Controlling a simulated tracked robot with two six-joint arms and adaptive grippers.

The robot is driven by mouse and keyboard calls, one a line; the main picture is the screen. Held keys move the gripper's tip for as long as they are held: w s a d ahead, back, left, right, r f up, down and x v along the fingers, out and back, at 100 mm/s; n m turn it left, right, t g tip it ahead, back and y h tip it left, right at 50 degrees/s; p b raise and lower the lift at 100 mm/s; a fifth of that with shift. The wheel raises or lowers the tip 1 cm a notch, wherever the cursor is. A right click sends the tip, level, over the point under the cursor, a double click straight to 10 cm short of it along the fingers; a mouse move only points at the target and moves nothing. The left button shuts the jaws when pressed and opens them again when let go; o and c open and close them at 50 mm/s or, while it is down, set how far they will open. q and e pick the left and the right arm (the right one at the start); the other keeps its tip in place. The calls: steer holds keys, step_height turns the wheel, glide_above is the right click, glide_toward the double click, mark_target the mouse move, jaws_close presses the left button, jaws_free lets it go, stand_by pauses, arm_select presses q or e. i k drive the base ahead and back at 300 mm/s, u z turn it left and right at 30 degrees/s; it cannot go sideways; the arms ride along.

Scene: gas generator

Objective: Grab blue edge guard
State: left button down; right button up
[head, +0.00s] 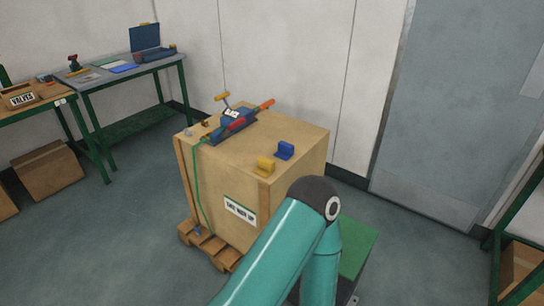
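The blue edge guard (285,151) sits on top of a large wooden crate (225,175), near its right side. A teal arm link of mine crosses the lower middle of the head view, in front of the crate's lower right corner. Neither of my grippers shows in this view, so I see no gripper near the blue guard.
A blue strapping tool (232,124) with red-orange handles lies on the crate, with a green strap (200,190) hanging down the front. The crate stands on a wooden pallet (208,244). Workbenches stand at left; a grey door (460,110) is at right.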

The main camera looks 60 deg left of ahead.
mark_target(284, 151)
steer(key=z, duration=1.8)
steer(key=i, duration=0.1)
steer(key=u, duration=4.15)
steer(key=i, duration=0.75)
steer(key=u, duration=0.2)
steer(key=i, duration=0.2)
steer(key=z, duration=0.35)
steer(key=k, duration=0.65)
steer(key=u, duration=0.25)
steer(key=i, duration=0.75)
steer(key=z, duration=0.15)
